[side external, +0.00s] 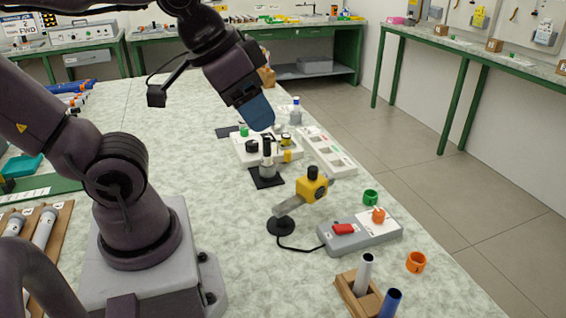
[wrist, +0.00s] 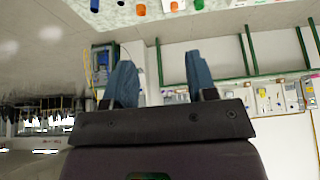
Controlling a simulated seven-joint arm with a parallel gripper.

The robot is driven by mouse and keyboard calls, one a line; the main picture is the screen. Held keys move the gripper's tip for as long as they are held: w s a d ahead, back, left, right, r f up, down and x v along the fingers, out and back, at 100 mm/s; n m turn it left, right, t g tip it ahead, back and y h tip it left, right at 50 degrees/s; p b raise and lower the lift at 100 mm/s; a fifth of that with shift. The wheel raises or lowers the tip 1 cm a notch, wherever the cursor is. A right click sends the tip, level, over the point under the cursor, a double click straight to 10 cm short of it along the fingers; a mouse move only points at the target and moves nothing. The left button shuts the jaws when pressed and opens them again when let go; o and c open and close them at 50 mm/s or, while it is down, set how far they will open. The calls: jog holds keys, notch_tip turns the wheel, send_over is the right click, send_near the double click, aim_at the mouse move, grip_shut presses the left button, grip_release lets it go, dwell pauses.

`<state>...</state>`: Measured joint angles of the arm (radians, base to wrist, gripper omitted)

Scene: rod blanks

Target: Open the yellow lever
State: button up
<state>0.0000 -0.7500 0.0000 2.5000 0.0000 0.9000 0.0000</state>
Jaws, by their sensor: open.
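My gripper (side external: 258,114) has blue fingers and hangs in the air above the table, pointing down and right. In the wrist view its fingers stand apart with nothing between them (wrist: 161,80). In the side external view a small yellow lever-like part (side external: 287,156) is on the front right of a white fixture (side external: 245,152), below the gripper. A second yellow piece (side external: 312,187), a block with a black knob, is on a grey arm with a round black base (side external: 281,226). I cannot tell which is the lever or its position. The wrist view shows neither clearly.
A grey box (side external: 358,236) with red and orange controls is cabled to the black base. A wooden holder (side external: 352,296) with rods stands at the front. Orange (side external: 416,262) and green (side external: 371,197) rings lie nearby. A dark upright piece (side external: 267,165) stands before the white fixture.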

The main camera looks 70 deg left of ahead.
dwell(0.3)
jog(key=shift+c, duration=0.9)
jog(key=shift+a+f, duration=0.15)
jog(key=shift+a, duration=0.05)
jog(key=shift+c, duration=0.7)
jog(key=m+g+y, duration=0.4)
jog(key=m+g, duration=0.3)
jog(key=m, duration=0.9)
send_near(288, 152)
jog(key=x, duration=1)
jog(key=shift+a+f, duration=0.15)
